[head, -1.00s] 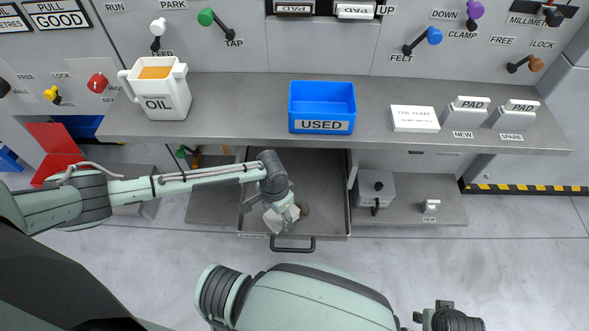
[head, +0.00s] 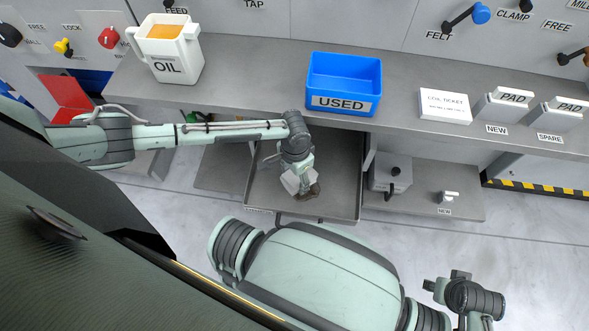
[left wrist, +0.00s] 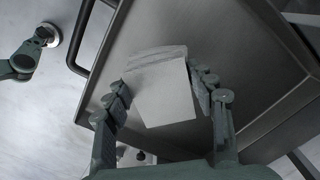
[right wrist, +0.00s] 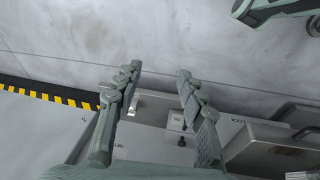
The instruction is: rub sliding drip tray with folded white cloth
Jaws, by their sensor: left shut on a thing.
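The sliding drip tray (head: 338,165) is a grey metal drawer pulled out below the counter, with a dark handle at its front. My left gripper (head: 302,184) is inside the tray, shut on the folded white cloth (head: 289,183). In the left wrist view the cloth (left wrist: 163,88) sits between the two fingers, low over the tray floor (left wrist: 225,35); whether it touches is hard to tell. A dark brownish patch (head: 314,191) shows right beside the gripper. My right gripper (right wrist: 158,75) is open and empty, over the floor away from the tray.
A grey box (head: 390,173) stands on the lower shelf right of the tray. The floor in front is clear.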

